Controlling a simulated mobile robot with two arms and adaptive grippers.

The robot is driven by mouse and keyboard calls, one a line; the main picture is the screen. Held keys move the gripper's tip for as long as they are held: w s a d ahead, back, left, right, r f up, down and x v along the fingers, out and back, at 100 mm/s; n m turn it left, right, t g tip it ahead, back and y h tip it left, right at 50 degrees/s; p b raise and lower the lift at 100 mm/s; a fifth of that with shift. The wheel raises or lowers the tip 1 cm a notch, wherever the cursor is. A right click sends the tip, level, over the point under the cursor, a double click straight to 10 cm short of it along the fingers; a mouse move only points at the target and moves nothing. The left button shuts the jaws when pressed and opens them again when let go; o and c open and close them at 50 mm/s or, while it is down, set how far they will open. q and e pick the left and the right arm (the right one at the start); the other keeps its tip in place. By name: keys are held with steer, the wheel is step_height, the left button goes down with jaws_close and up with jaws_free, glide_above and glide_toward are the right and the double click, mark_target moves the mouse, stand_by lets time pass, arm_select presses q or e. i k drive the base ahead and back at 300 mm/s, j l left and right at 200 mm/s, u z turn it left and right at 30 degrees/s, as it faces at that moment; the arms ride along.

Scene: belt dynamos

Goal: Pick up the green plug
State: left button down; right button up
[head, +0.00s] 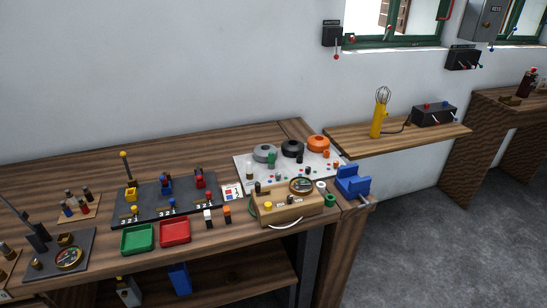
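Neither of my grippers is in the head view. Several small green pieces are on the workbench (90,173), and I cannot tell for sure which is the green plug. A small upright green piece (271,159) stands on the white board, in front of a grey round spool. A short green cylinder (330,200) sits at the bench's right end, by the blue vise (353,181). A thin green piece shows at the left end of the wooden meter box (288,207), partly hidden by it.
A green tray (137,239) and a red tray (175,232) lie near the front edge. A black switch board (150,205) stands behind them. White-black and orange-black pieces stand right of the trays. A shelf with a yellow lamp (378,118) is at right. Floor at right is clear.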

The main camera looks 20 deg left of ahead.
mark_target(271, 161)
steer(key=i+l, duration=0.25)
steer(key=i, duration=0.25)
steer(key=i+l+u, duration=0.1)
steer(key=i, duration=0.35)
steer(key=l, duration=0.15)
